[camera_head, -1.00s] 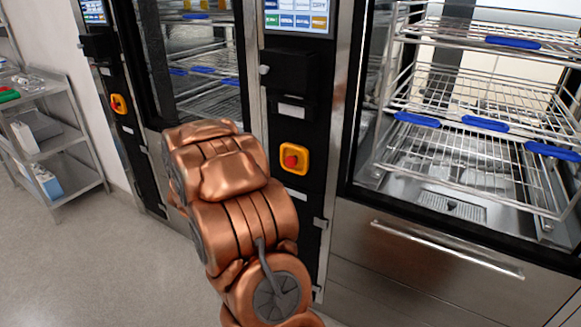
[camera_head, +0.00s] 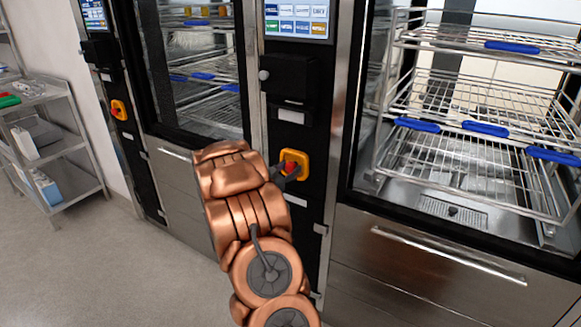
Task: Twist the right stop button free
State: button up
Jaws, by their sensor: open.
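The right stop button (camera_head: 291,157) is red on a square yellow plate (camera_head: 302,173), on the black column left of the right washer. My copper arm reaches up from the bottom. My gripper (camera_head: 286,169), dark grey, shows partly beside the arm's end, at the lower left of the red button. Its fingers overlap the button's lower part in the picture; I cannot tell if they touch it. Its jaws are open. The arm hides part of the gripper. Another stop button (camera_head: 118,110), red on yellow, is on the left washer's column.
The right washer (camera_head: 448,255) shows wire racks with blue clips behind its glass and a bar handle (camera_head: 447,254) on the drawer front below. A touch screen (camera_head: 297,19) and a black box (camera_head: 288,75) are above the button. A metal shelf cart (camera_head: 70,147) stands at the left. Grey floor is clear at lower left.

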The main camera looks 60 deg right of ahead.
jog(key=shift+w+d, duration=0.1)
jog(key=shift+d, duration=0.65)
jog(key=c, duration=0.9)
